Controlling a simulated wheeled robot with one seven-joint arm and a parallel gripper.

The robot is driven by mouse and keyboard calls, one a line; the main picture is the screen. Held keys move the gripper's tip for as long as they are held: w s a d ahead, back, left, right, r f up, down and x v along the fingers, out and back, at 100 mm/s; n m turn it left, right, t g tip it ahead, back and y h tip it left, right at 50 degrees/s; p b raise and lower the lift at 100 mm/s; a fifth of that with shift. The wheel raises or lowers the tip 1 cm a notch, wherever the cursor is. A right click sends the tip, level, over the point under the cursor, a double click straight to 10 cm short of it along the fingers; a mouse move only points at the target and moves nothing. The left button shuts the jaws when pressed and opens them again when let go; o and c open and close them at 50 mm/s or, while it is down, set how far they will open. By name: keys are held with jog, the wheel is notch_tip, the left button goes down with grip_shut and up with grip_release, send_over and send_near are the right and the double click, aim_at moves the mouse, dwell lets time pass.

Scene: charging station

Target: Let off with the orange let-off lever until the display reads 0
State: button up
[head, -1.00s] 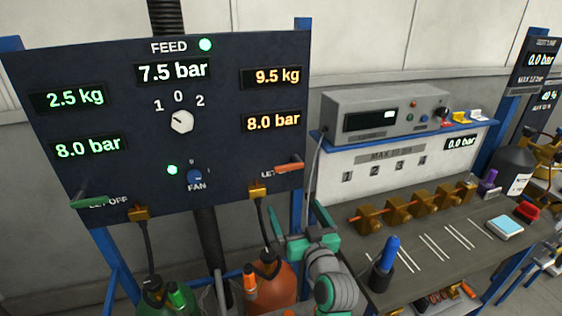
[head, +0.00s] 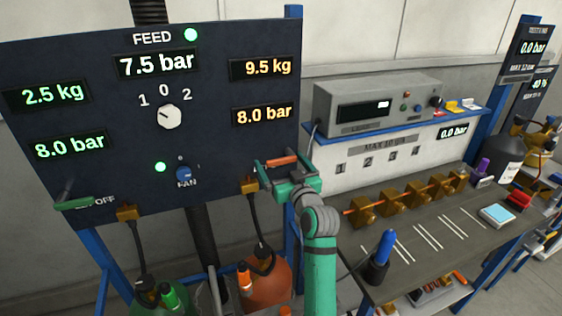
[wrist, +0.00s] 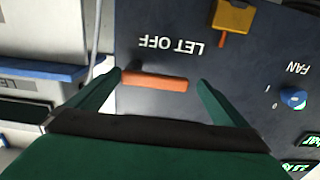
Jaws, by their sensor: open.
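The orange let-off lever (head: 281,161) sticks out at the lower right of the dark feed panel (head: 100,100). In the wrist view the lever (wrist: 154,82) lies between the two fingers of my gripper (wrist: 160,84), under the upside-down LET OFF label (wrist: 169,45). The gripper (head: 283,172) is open around the lever; I cannot tell whether a finger touches it. The orange pressure display (head: 264,115) above the lever reads 8.0 bar. The orange weight display (head: 262,68) reads 9.5 kg.
A green lever (head: 75,202) is at the panel's lower left, with a green 8.0 bar display (head: 70,146). The fan knob (head: 183,173) and brass fitting (head: 249,186) are left of my gripper. A workbench (head: 440,220) with brass blocks stands to the right.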

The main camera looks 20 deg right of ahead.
jog(key=shift+w+d, duration=0.35)
jog(key=shift+w, duration=0.35)
jog(key=shift+w, duration=0.1)
jog(key=shift+c, duration=0.5)
jog(key=shift+d, duration=0.3)
jog(key=c, duration=1.4)
jog(key=shift+a, duration=0.1)
